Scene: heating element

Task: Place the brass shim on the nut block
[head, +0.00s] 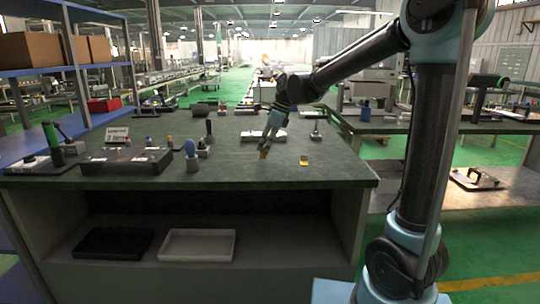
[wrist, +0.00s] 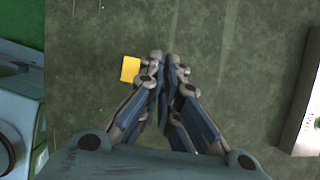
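My gripper (head: 266,146) points down over the near part of the dark green bench. A small brass-coloured piece (head: 264,153), apparently the brass shim, shows at its fingertips in the head view. In the wrist view my gripper (wrist: 164,66) has its fingers close together, and they hide whatever is between them. A small yellow block (head: 304,161), apparently the nut block, stands on the bench to the right of the gripper, apart from it. It also shows in the wrist view as a yellow square (wrist: 130,69), just left of the fingertips.
The bench top (head: 230,173) is clear around the yellow block. A blue-topped holder (head: 192,155) and a black box with a sign (head: 126,161) stand to the left. A white tray (head: 263,136) lies farther back. Two trays sit on the shelf below.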

